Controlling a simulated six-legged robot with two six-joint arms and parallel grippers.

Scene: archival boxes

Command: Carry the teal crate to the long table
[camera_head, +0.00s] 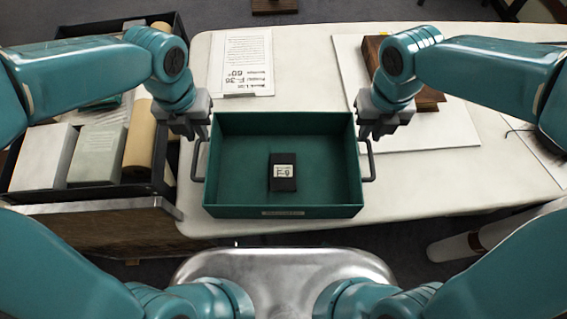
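The teal crate (235,190) is in the middle of the view, level and open at the top, with a black box (283,172) with a white label inside. It is over the near part of the long white table (420,190); I cannot tell whether it rests on it. A dark handle (195,163) sticks out on its left side and another handle (370,163) on its right. My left gripper (199,133) is at the far end of the left handle, my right gripper (366,133) at the far end of the right one. Their fingers are partly hidden, so a grip is unclear.
A printed sheet (247,62) lies on the table behind the crate. A white board (445,130) with a brown wooden block (425,98) is at the right. A dark bin (75,196) with several boxes stands at the left. A white roll (455,247) is on the floor.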

